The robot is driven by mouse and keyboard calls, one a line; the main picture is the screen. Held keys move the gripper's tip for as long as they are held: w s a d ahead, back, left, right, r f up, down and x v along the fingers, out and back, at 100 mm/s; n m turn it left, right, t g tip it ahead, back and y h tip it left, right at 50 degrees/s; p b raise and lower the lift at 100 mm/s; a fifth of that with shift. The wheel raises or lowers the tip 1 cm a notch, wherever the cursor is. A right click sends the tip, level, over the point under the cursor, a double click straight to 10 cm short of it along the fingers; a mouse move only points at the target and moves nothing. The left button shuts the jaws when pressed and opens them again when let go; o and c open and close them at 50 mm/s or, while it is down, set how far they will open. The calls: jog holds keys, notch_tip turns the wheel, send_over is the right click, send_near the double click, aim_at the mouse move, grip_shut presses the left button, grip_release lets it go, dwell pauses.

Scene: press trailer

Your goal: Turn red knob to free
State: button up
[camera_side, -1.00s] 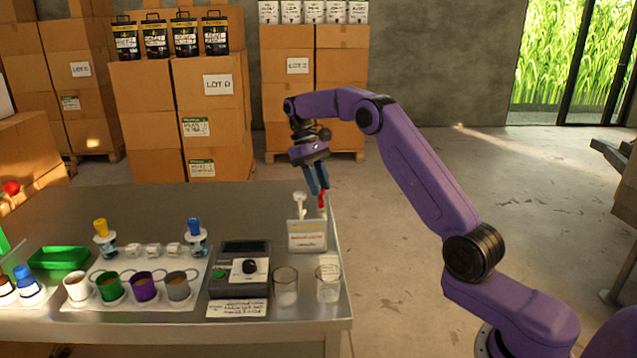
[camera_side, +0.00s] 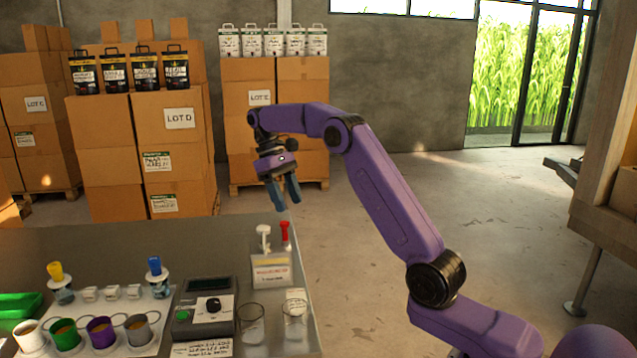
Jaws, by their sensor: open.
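A red-topped upright piece (camera_side: 285,232) stands next to a white-topped one (camera_side: 263,238) behind a small labelled holder (camera_side: 271,270), near the right edge of the metal table. It is the only red piece I see; I cannot tell whether it is a knob. My gripper (camera_side: 287,204) hangs just above the red piece, fingers pointing down. Its blue fingers are apart with nothing between them.
Two glass beakers (camera_side: 251,324) stand at the table's front right. Several coloured cups (camera_side: 102,332) and blue and yellow droppers (camera_side: 155,272) are at left. Stacked cartons (camera_side: 170,150) stand behind. The floor right of the table is clear.

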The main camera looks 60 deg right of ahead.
jog(key=s+a+r, duration=0.2)
jog(key=s+r, duration=0.5)
jog(key=s, duration=0.4)
jog(key=shift+s+a, duration=0.2)
jog(key=s+a+f+n+t+h, duration=0.1)
jog(key=s+a+f+n, duration=0.25)
jog(key=a, duration=0.25)
jog(key=s+a+f+n+t, duration=0.2)
jog(key=s+a+n, duration=0.15)
jog(key=a, duration=0.25)
jog(key=s+a+f+n, duration=0.1)
jog(key=s+f+n, duration=0.2)
jog(key=s, duration=0.6)
jog(key=s+a+f+n+t+y, duration=0.1)
jog(key=s+f+n, duration=0.1)
jog(key=s+f, duration=0.3)
jog(key=s, duration=0.4)
jog(key=shift+n+t, duration=0.3)
jog(key=shift+n, duration=0.1)
